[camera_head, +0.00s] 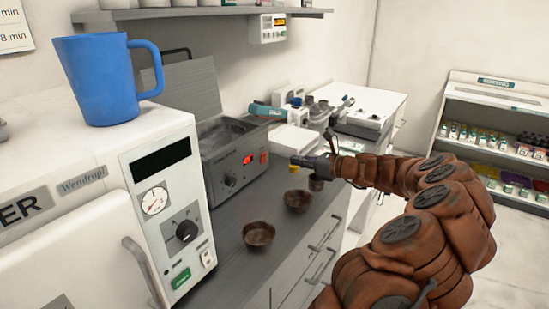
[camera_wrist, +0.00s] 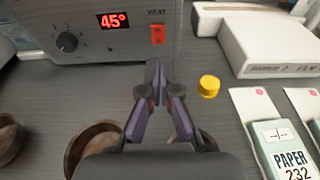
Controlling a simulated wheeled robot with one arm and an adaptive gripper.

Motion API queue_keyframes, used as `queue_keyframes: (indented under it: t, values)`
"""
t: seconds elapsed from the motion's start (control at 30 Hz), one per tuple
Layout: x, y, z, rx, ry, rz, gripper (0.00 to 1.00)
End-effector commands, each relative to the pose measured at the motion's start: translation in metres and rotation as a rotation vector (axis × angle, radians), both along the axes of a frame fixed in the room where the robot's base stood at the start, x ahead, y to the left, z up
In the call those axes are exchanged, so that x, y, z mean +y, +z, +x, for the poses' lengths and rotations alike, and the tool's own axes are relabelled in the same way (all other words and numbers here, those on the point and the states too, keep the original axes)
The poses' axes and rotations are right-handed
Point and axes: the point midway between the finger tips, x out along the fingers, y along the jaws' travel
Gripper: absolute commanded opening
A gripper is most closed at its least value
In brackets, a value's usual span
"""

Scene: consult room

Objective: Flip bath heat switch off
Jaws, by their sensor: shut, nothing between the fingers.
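The bath is a grey metal box (camera_head: 222,178) on the counter, with its front panel also in the wrist view (camera_wrist: 90,50). The panel carries a black knob (camera_wrist: 66,42), a red display reading 45° (camera_wrist: 112,20) and a small orange-red heat switch (camera_wrist: 157,34). The heat switch also shows at the panel's right side in the head view (camera_head: 263,157). I cannot tell which way the switch is set. My gripper (camera_wrist: 157,72) is shut and empty. Its fingertips point at the panel just below the switch in the wrist view. Contact is not visible.
Brown bowls (camera_head: 258,234) (camera_head: 298,201) stand on the counter before the bath. A yellow cap (camera_wrist: 208,86), a white box (camera_wrist: 265,40) and paper packs (camera_wrist: 285,145) lie to the right. A white appliance (camera_head: 165,205) with a blue mug (camera_head: 100,80) on top stands left.

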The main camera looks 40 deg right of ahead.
Motion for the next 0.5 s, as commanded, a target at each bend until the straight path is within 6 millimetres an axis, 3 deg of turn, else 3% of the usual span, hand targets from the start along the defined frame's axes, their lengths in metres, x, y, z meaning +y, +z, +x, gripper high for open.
queue_keyframes:
  t: [0.17,0.5]
  values:
    - [0.005,-0.002,0.01,0.0,0.003,0.001,0.0]
    - [0.02,-0.013,0.055,0.005,0.002,0.001,0.0]
